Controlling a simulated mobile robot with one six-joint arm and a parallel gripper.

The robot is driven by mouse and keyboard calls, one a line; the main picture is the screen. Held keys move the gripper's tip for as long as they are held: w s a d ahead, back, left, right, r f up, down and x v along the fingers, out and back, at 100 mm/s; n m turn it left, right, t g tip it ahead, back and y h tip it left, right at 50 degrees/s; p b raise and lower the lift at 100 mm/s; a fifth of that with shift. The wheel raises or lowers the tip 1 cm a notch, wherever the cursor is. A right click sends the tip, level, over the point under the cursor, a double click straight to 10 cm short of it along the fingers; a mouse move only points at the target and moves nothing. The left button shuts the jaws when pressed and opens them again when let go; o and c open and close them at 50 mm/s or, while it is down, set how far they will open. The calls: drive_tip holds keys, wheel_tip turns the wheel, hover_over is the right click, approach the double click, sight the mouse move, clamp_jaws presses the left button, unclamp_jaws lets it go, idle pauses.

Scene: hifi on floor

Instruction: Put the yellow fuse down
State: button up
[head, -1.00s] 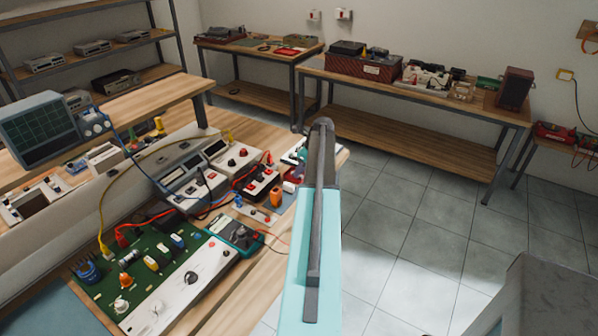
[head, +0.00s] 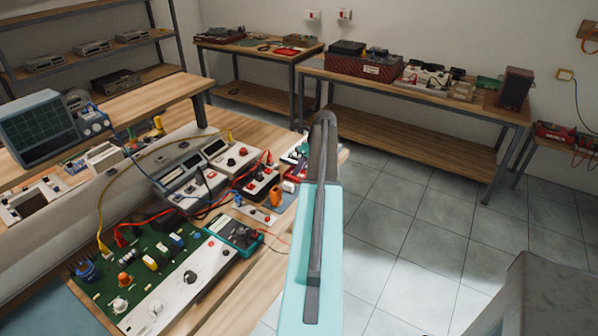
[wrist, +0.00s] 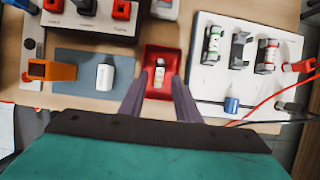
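In the wrist view a small fuse (wrist: 159,73), pale with a yellowish-brown band, lies in a small red tray (wrist: 150,91). My gripper (wrist: 159,82) has its two fingers apart, one on each side of the fuse, with gaps between them and it. The fingertips are at the tray's near part. To the right, a white board (wrist: 208,75) carries a green-banded fuse (wrist: 213,45), an empty-looking dark holder (wrist: 240,48) and a red-banded fuse (wrist: 267,56). In the head view my arm hides the gripper and the fuse.
Left of the tray are a grey-blue mat (wrist: 70,83) with a white item (wrist: 105,74) and an orange item (wrist: 52,70). A blue part (wrist: 232,104) and red and black leads lie at right. In the head view the workbench (head: 262,272) is crowded left of my arm.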

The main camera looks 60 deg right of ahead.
drive_tip(key=b+v, duration=0.2)
drive_tip(key=v, duration=0.7)
drive_tip(key=shift+r, duration=0.3)
drive_tip(key=shift+s, duration=0.1)
idle(0.4)
